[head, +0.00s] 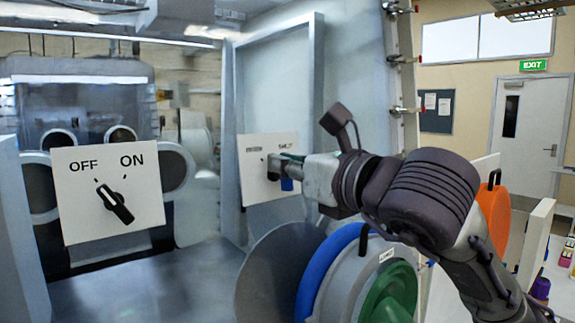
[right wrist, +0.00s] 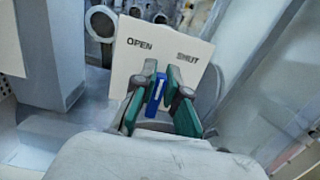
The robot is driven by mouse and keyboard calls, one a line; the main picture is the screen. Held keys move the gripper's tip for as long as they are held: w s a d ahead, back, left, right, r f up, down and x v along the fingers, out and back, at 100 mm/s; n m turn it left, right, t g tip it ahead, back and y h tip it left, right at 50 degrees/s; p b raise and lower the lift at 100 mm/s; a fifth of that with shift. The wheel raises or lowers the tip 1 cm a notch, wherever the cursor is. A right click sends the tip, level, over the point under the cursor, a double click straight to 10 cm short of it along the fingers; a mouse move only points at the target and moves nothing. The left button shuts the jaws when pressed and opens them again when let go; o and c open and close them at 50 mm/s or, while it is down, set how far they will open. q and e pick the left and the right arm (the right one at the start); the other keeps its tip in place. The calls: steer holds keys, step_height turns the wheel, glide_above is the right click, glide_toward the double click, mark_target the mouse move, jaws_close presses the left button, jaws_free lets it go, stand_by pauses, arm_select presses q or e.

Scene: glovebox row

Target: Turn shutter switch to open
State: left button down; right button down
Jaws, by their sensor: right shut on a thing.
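The shutter switch has a white panel (head: 258,187) on the wall behind my right arm in the head view. In the right wrist view the panel (right wrist: 143,60) reads OPEN at the left and SHUT at the right. Its blue knob (right wrist: 155,95) with a white line sits between the green pads of my right gripper (right wrist: 160,90), which is shut on it. In the head view my right gripper (head: 283,172) is at the panel, and a bit of the blue knob (head: 287,184) shows below the fingers. My left gripper is not in view.
Another white panel (head: 80,207) marked OFF and ON, with a black knob (head: 115,203), stands at the left. Round blue, green and orange covers (head: 495,215) lie below and beside my right arm. A door (head: 530,130) is at the far right.

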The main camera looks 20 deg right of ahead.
steer(key=n+b, duration=0.3)
steer(key=shift+s+a+f+y, duration=0.1)
steer(key=shift+a+f+y, duration=0.1)
steer(key=shift+y, duration=0.1)
steer(key=n+b, duration=0.2)
steer(key=shift+a+n, duration=0.15)
steer(key=shift+n, duration=0.15)
steer(key=shift+s+a+n+g+b, duration=0.1)
steer(key=shift+n+g+b, duration=0.35)
steer(key=shift+n, duration=0.55)
steer(key=c, duration=1.2)
jaws_free()
